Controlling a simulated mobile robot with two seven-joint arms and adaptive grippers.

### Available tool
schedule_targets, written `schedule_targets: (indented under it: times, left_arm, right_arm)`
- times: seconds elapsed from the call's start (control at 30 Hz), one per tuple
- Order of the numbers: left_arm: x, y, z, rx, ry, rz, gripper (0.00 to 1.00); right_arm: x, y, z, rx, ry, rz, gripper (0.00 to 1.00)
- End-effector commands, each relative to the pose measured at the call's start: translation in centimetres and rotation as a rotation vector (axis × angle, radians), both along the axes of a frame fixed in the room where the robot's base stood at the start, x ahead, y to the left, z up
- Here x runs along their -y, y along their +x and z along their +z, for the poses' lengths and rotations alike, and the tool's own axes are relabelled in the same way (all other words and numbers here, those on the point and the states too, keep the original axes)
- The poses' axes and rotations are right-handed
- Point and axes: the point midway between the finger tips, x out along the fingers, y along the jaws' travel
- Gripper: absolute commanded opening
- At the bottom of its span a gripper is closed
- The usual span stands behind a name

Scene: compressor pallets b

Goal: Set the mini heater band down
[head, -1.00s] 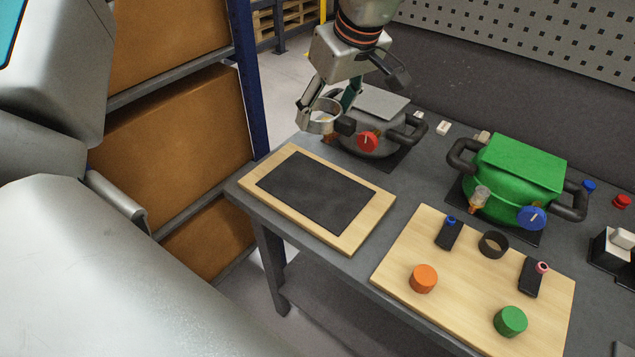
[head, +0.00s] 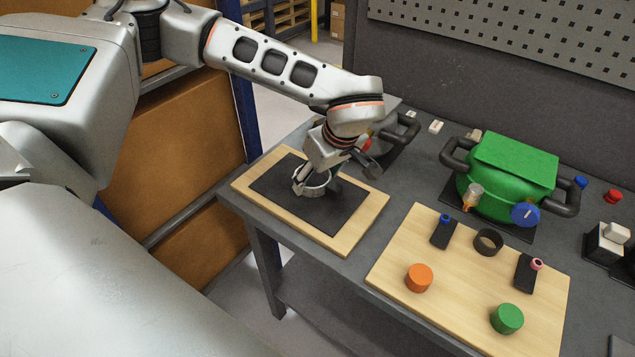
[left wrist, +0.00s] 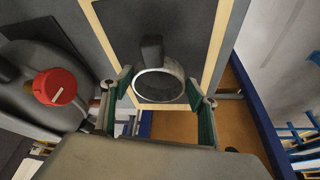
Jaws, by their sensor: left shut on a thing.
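The mini heater band is a silver ring (head: 312,191) with a dark block on one side; it also shows in the left wrist view (left wrist: 174,68). My left gripper (head: 315,180) is shut on the band, its green-lined fingers on either side of the ring in the left wrist view (left wrist: 157,88). The band is over the dark mat (head: 275,193) on the wood-edged board (head: 352,234) at the table's left end. Whether it touches the mat, I cannot tell. My right gripper is not in view.
A grey pot-like unit with a red knob (left wrist: 54,87) stands behind the board, partly hidden by my arm. A green unit (head: 510,175) stands right of it. A wooden board (head: 440,255) holds a black ring (head: 488,242), an orange cylinder (head: 419,278) and a green cylinder (head: 507,319).

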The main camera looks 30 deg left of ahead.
Motion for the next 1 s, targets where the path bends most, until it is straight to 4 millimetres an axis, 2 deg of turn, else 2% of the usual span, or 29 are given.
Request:
schedule_targets:
  times: [0.03,0.13,0.5,0.53,0.57,0.6,1.0]
  left_arm:
    - [0.0,-0.1,-0.9,-0.004,0.001,0.001,0.33]
    - [0.0,-0.1,-2.0,-0.003,0.000,0.000,0.33]
    - [0.0,0.0,-2.5,-0.001,0.001,-0.001,0.33]
    - [0.0,0.0,-2.5,-0.001,0.001,-0.001,0.64]
    - [0.0,0.0,-2.4,-0.001,0.000,0.000,0.72]
    - [0.0,0.0,-2.4,-0.001,0.000,0.000,0.76]
    - [0.1,0.0,-1.9,0.000,0.000,0.000,0.76]
  right_arm:
    - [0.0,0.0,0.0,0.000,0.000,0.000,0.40]
    - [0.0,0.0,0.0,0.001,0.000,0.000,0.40]
    - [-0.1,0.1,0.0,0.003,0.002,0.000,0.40]
    - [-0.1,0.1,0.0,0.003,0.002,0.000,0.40]
    - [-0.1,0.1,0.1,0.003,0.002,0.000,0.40]
    - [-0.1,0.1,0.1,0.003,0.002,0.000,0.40]
    - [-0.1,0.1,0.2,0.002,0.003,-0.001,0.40]
